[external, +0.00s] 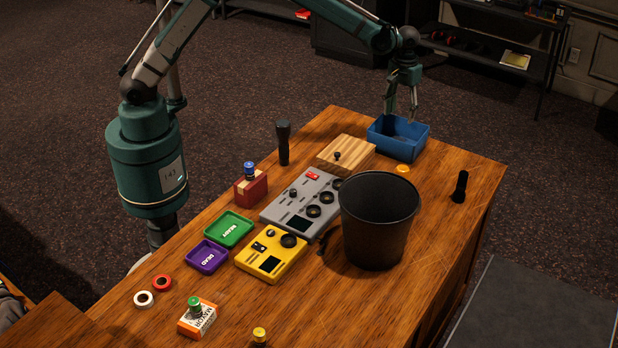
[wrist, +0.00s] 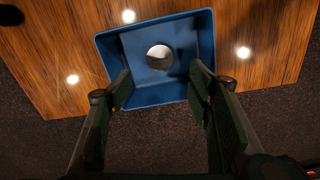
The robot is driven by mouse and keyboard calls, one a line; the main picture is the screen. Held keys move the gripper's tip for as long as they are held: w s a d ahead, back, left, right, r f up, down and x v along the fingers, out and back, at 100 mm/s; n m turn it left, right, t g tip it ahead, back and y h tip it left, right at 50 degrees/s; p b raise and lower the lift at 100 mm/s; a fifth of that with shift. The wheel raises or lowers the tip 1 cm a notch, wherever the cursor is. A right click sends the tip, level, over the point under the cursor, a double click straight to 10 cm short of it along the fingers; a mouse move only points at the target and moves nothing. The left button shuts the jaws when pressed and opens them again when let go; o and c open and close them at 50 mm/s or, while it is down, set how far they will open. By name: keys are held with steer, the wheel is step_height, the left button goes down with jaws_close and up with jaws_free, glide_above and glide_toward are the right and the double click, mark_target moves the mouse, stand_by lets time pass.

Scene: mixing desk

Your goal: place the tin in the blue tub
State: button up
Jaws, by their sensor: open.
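The blue tub (external: 397,138) stands at the far end of the wooden desk. In the wrist view the blue tub (wrist: 117,61) lies just ahead of my fingers, with a round, pale grey, shiny-topped tin (wrist: 160,57) inside it on the floor. The tin is not visible in the external view, where the tub's wall hides the inside. My gripper (external: 401,115) is open above the tub, fingers pointing down. In the wrist view my gripper (wrist: 160,98) shows its two fingers well apart with nothing between them, clear of the tin.
A wooden box with a knob (external: 345,153) sits left of the tub. A large black bucket (external: 377,225), a black flashlight (external: 283,143), a grey mixer (external: 301,203) and a yellow device (external: 271,254) crowd the desk (external: 440,215). A small dark upright object (external: 460,187) stands near the right edge.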

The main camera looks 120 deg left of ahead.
stand_by(0.5)
steer(key=s+d+r+m+t, duration=0.1)
steer(key=s+d+r+m, duration=0.15)
steer(key=d+r, duration=0.65)
steer(key=s+d+r+m+t+y, duration=0.15)
steer(key=s+d+r, duration=0.3)
steer(key=d, duration=0.75)
steer(key=s+d+r+m+t+h, duration=0.1)
steer(key=s+d+r+m, duration=0.15)
steer(key=d+r, duration=0.7)
steer(key=s+d+r+m+t, duration=0.15)
steer(key=s+d+m, duration=0.35)
steer(key=s+d, duration=0.9)
steer(key=s+d+f+m+t, duration=0.2)
steer(key=s+d+f+m, duration=0.2)
steer(key=s+d, duration=0.7)
steer(key=shift+s+d+f, duration=0.3)
steer(key=shift+s+f, duration=0.05)
steer(key=shift+f, duration=0.2)
